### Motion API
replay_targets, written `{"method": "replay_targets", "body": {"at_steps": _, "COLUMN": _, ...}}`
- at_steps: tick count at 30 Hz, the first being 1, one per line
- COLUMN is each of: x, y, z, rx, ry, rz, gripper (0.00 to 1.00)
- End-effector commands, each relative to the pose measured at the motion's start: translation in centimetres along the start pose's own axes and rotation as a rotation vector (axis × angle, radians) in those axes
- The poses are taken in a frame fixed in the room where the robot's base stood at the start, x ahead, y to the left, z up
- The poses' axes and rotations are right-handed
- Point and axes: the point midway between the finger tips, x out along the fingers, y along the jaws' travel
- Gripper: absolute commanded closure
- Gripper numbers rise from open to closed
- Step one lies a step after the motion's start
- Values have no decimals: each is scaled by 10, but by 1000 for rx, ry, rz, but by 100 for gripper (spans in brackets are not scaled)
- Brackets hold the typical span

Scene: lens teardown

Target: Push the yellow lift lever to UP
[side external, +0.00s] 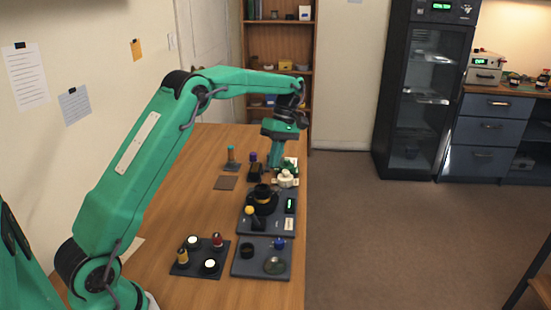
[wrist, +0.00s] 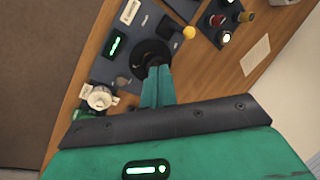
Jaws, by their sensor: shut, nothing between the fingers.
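The yellow lift lever shows as a yellow ball knob (side external: 249,210) at the left edge of a dark grey station (side external: 272,227). In the wrist view the knob (wrist: 189,32) lies above and right of my fingertips. A black round lens holder (side external: 262,199) sits on the station beside the knob. My gripper (side external: 274,167) points down behind the station, its fingers closed together and empty. In the wrist view my gripper (wrist: 158,70) overlaps the black round holder (wrist: 150,52). It is apart from the yellow knob. I cannot read any UP marking.
A white round part (side external: 286,178) stands behind the station, near my gripper. A green-lit display (side external: 290,205) is on the station's right. A dark tray (side external: 184,267) with several small pots and another grey tray (side external: 240,268) lie in front. Bare wood is left of the station.

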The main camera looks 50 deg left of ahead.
Motion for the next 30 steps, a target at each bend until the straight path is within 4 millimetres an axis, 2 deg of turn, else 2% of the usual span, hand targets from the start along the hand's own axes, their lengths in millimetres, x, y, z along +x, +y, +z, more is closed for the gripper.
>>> {"method": "replay_targets", "body": {"at_steps": 10, "x": 23, "y": -1, "z": 0, "rx": -2, "ry": 0, "rz": -1, "gripper": 100}}
{"method": "replay_targets", "body": {"at_steps": 26, "x": 97, "y": -1, "z": 0, "rx": -2, "ry": -1, "rz": -3, "gripper": 100}}
{"method": "replay_targets", "body": {"at_steps": 30, "x": 102, "y": -11, "z": 0, "rx": -2, "ry": -1, "rz": 0, "gripper": 100}}
